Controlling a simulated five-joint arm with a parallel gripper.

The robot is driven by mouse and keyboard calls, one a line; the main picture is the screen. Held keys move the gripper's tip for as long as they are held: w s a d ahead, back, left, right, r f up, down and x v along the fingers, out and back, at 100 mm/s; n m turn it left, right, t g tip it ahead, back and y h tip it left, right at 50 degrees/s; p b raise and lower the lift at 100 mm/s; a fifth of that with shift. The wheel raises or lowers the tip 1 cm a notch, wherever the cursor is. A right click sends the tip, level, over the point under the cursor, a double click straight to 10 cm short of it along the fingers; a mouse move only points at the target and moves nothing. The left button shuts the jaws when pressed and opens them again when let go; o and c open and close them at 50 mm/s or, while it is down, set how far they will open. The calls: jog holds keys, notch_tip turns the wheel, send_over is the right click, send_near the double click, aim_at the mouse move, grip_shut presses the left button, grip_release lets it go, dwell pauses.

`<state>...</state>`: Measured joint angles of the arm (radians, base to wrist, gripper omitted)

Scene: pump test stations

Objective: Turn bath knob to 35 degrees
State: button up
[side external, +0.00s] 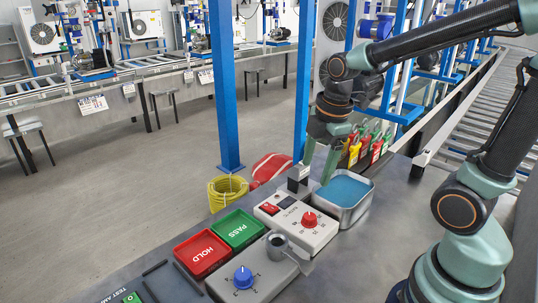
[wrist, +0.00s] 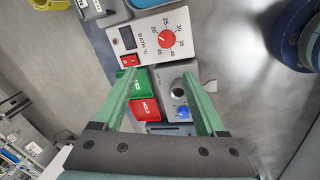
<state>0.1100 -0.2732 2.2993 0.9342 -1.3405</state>
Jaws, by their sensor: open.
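The bath knob (side external: 309,219) is a round red knob on a pale control box (side external: 296,222). In the wrist view the knob (wrist: 167,39) sits inside a printed scale, on a box (wrist: 143,41) lettered BATH °C. Numbers including 35 are on the scale; the knob's pointer is too small to read surely. My gripper (side external: 317,170) hangs above the bench, behind the knob box in the side view and clear of the knob. In the wrist view my gripper (wrist: 160,76) shows two green fingers spread wide with nothing between them.
A metal basin of blue liquid (side external: 345,188) stands beside the box. A grey box with a blue knob (side external: 243,277), a red HOLD tray (side external: 202,254) and a green PASS tray (side external: 237,229) are close by. Coloured tags on a rack (side external: 366,149) and a blue post (side external: 303,80) stand behind.

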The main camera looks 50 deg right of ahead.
aim_at(310, 215)
jog(key=f+n, duration=0.2)
jog(key=f, duration=0.3)
jog(key=w+d+f+n+g, duration=0.1)
jog(key=f+n, duration=0.1)
jog(key=f, duration=0.3)
jog(key=f+n, duration=0.2)
jog(key=f, duration=0.3)
jog(key=shift+w+d, duration=0.2)
jog(key=shift+d, duration=0.05)
grip_shut()
